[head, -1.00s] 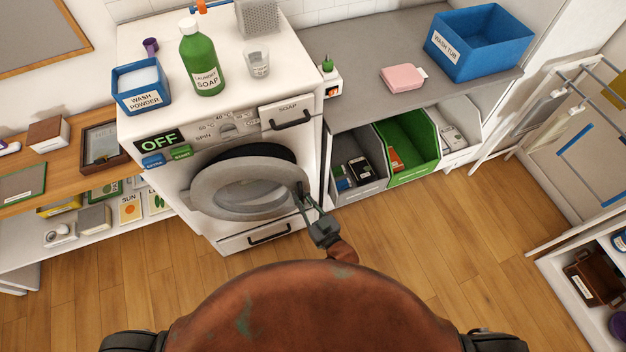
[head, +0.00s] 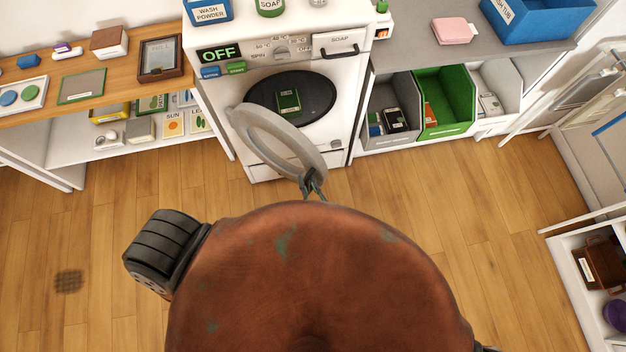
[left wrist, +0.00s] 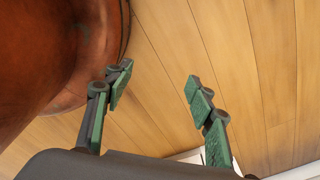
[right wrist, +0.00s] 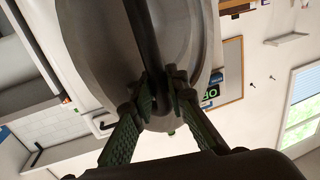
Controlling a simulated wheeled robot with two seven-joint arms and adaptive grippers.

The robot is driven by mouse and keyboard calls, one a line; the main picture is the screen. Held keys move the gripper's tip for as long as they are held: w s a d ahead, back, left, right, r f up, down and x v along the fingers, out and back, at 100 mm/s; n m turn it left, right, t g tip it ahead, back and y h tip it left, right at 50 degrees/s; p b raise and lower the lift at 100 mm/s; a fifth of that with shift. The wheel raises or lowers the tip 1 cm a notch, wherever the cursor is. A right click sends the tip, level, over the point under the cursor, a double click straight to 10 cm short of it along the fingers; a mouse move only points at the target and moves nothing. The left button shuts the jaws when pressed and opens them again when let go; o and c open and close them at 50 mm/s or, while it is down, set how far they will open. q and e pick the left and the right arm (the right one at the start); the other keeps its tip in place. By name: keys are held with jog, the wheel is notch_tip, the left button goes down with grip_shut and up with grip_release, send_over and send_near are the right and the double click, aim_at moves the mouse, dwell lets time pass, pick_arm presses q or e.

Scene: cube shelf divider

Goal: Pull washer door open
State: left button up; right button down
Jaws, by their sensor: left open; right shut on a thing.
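The white washer (head: 300,45) stands at the top middle of the head view. Its round grey door (head: 277,143) is swung out from the front. The dark drum opening (head: 312,98) shows, with a small green item (head: 288,103) in it. My right gripper (head: 312,185) is at the door's lower free edge. In the right wrist view, my right gripper's fingers (right wrist: 160,100) are closed on the dark handle (right wrist: 146,45) of the door. My left gripper (left wrist: 155,82) shows in the left wrist view, open and empty over the wood floor, beside my own body.
A wooden shelf unit (head: 95,95) with small items stands left of the washer. Grey and green bins (head: 445,100) sit under the counter (head: 408,52) on the right. A drying rack is at the far right.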

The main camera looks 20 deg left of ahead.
jog(key=shift+s, duration=0.15)
jog(key=c, duration=2.4)
grip_release()
jog(key=o, duration=0.4)
jog(key=shift+c, duration=0.2)
jog(key=shift+o, duration=0.4)
pick_arm(q)
jog(key=shift+w+a, duration=0.1)
jog(key=shift+w, duration=0.45)
jog(key=shift+w, duration=0.2)
pick_arm(e)
jog(key=v, duration=0.7)
jog(key=shift+d, duration=0.15)
jog(key=shift+c, duration=0.6)
